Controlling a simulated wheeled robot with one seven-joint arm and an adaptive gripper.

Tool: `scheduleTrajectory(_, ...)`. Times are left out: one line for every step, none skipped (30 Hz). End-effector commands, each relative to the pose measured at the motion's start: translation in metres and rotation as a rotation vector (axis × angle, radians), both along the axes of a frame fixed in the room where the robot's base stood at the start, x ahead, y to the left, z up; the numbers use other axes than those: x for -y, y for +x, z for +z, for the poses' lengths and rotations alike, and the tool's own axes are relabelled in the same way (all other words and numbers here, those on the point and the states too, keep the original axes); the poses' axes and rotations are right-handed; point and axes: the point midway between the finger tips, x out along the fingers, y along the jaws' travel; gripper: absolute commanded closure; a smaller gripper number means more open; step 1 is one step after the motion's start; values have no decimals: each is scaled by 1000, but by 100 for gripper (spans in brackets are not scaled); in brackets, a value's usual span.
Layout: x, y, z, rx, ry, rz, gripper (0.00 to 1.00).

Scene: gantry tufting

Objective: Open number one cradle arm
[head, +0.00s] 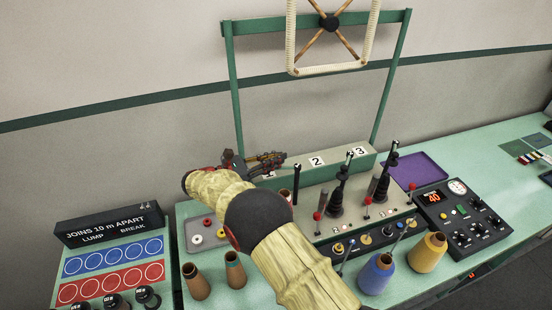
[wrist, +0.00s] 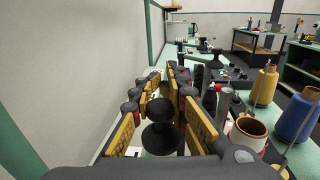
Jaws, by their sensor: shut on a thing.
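My gripper (head: 278,160) is at the left end of the numbered stand, in front of the partly hidden number 1 plate. Its yellow-padded fingers (wrist: 165,82) point along the stand in the wrist view. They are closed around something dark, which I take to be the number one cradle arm. The exact contact is hidden by the fingers. A dark upright rod (head: 297,184) shows just right of the fingertips, its lower part behind my arm. The number two cradle arm (head: 343,180) and number three cradle arm (head: 386,170) stand black and upright to the right.
Red-knobbed levers (head: 367,201) line the stand's front. A blue cone (head: 377,275), a yellow cone (head: 428,253) and brown tubes (head: 196,282) stand before it. A control panel (head: 462,218) and purple tray (head: 420,171) lie right. A green frame (head: 235,90) rises behind.

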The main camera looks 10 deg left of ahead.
Motion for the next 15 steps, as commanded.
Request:
scheduleTrajectory(0, 0, 0, 0, 0, -5, 100)
scheduleTrajectory(0, 1, 0, 0, 0, -7, 100)
scheduleTrajectory(0, 1, 0, -1, 1, -9, 100)
scheduleTrajectory(0, 1, 0, -1, 1, -10, 100)
scheduleTrajectory(0, 1, 0, -1, 1, -11, 100)
scheduleTrajectory(0, 1, 0, -1, 1, -12, 100)
scheduleTrajectory(0, 1, 0, -1, 1, -12, 100)
scheduleTrajectory(0, 1, 0, -1, 1, -12, 100)
scheduleTrajectory(0, 1, 0, 0, 0, -12, 100)
scheduleTrajectory(0, 1, 0, 0, 0, -12, 100)
scheduleTrajectory(0, 1, 0, 0, 0, -12, 100)
scheduleTrajectory(0, 1, 0, 0, 0, -11, 100)
scheduleTrajectory(0, 1, 0, 0, 0, -11, 100)
scheduleTrajectory(0, 1, 0, 0, 0, -11, 100)
scheduleTrajectory(0, 1, 0, 0, 0, -11, 85)
